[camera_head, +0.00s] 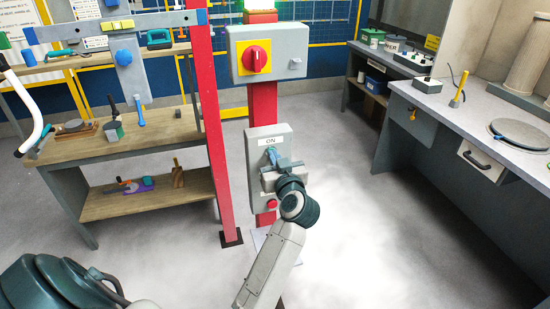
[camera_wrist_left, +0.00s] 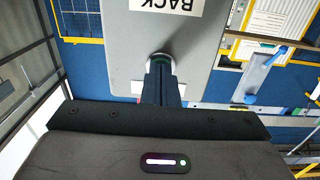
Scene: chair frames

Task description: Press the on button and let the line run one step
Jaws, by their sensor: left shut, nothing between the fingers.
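A grey control box (camera_head: 255,152) with an ON label (camera_head: 271,141) is mounted on a red post. A red button (camera_head: 271,204) sits low on its face. My left gripper (camera_head: 271,155) is in front of the box, just below the ON label, and hides the button there. My right gripper is not in view.
Above the control box is a grey switch box (camera_head: 268,55) with a red rotary knob on yellow. A wooden shelf unit (camera_head: 100,155) stands left, a grey workbench (camera_head: 470,110) right. A red upright (camera_head: 212,120) is close on the left. The floor between is clear.

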